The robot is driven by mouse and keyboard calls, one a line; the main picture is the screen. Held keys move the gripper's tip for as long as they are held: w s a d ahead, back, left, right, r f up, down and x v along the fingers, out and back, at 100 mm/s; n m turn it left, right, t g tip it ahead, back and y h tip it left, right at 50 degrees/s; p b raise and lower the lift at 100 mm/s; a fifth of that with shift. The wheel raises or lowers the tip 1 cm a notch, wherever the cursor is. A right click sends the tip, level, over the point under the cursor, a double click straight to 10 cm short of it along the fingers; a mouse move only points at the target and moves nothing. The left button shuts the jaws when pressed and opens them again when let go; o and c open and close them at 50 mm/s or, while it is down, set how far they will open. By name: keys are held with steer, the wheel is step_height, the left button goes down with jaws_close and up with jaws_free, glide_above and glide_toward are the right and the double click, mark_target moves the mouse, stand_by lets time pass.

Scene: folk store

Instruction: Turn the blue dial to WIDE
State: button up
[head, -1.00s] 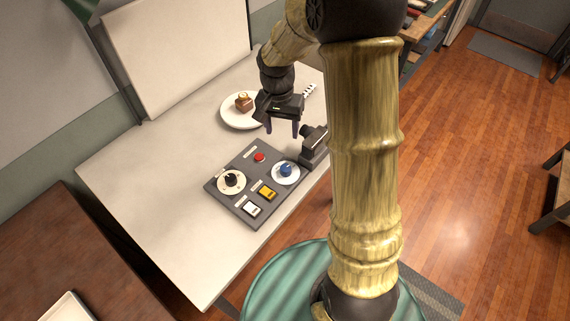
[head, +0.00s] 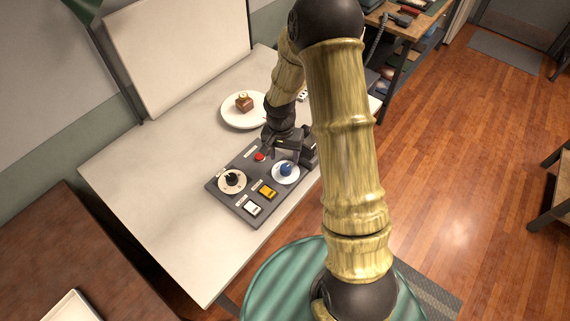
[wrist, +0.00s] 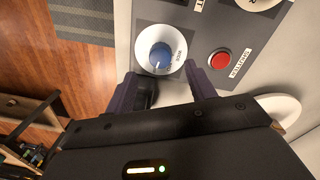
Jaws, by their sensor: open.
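The blue dial (head: 286,170) sits on a round white plate at the right of the grey control panel (head: 224,187). It also shows in the wrist view (wrist: 160,56), with small lettering around it too small to read surely in full. My gripper (wrist: 166,85) is open and empty, its two dark purple fingers spread just short of the dial. In the head view my gripper (head: 288,152) is above the panel's far edge, close to the dial and apart from it, as far as I can tell. The dial's pointer direction is unclear.
The panel also has a red button (head: 260,156), a black dial (head: 232,179), a yellow switch (head: 268,192) and a white switch (head: 253,208). A plate (head: 233,120) with cake stands behind. A dark device beside the panel is partly hidden by my arm. The table's left is clear.

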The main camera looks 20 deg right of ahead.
mark_target(285, 168)
step_height(285, 168, down, 6)
steer(key=shift+d+f+p, duration=0.1)
steer(key=shift+d+p, duration=0.05)
steer(key=shift+p, duration=0.25)
steer(key=c, duration=1)
